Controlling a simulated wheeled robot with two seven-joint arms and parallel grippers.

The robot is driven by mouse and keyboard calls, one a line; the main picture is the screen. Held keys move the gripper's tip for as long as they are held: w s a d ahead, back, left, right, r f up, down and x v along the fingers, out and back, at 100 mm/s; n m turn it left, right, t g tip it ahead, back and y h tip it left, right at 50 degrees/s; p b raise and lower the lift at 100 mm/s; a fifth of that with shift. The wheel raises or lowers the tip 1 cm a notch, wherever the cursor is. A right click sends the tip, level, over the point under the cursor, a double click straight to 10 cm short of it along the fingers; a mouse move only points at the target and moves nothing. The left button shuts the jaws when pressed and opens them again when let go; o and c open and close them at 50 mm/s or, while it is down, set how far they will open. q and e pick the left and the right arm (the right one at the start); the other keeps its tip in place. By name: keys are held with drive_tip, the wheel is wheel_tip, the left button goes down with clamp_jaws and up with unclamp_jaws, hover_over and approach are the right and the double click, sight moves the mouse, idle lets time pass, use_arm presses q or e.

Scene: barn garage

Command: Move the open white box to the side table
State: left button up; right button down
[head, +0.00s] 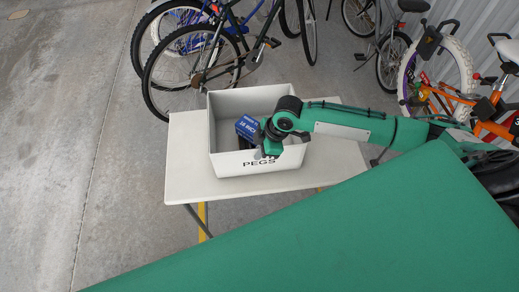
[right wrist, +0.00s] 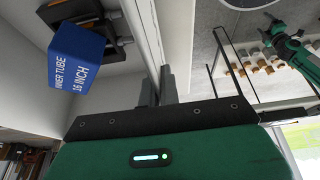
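The open white box (head: 222,162), marked PEGS on its front, stands upright on a white table (head: 187,185) in the head view. A blue inner tube carton (head: 247,127) and dark items are inside it; the carton also shows in the right wrist view (right wrist: 75,62). My right gripper (head: 268,154) is at the box's front wall. In the right wrist view its two fingers (right wrist: 158,88) stand close together, one on each side of the box wall (right wrist: 147,40), and look closed on it. My left gripper does not show in the head view.
Several bicycles (head: 205,65) stand behind the table, and an orange one (head: 440,97) is at the right. Bare table top shows left and right of the box. The concrete floor (head: 60,150) at the left is clear.

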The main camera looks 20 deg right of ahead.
drive_tip(key=shift+w, duration=0.1)
drive_tip(key=c, duration=2.1)
unclamp_jaws()
drive_tip(key=shift+f, duration=0.1)
drive_tip(key=o, duration=0.5)
drive_tip(key=shift+c, duration=0.2)
drive_tip(key=b+v, duration=0.2)
drive_tip(key=v, duration=1)
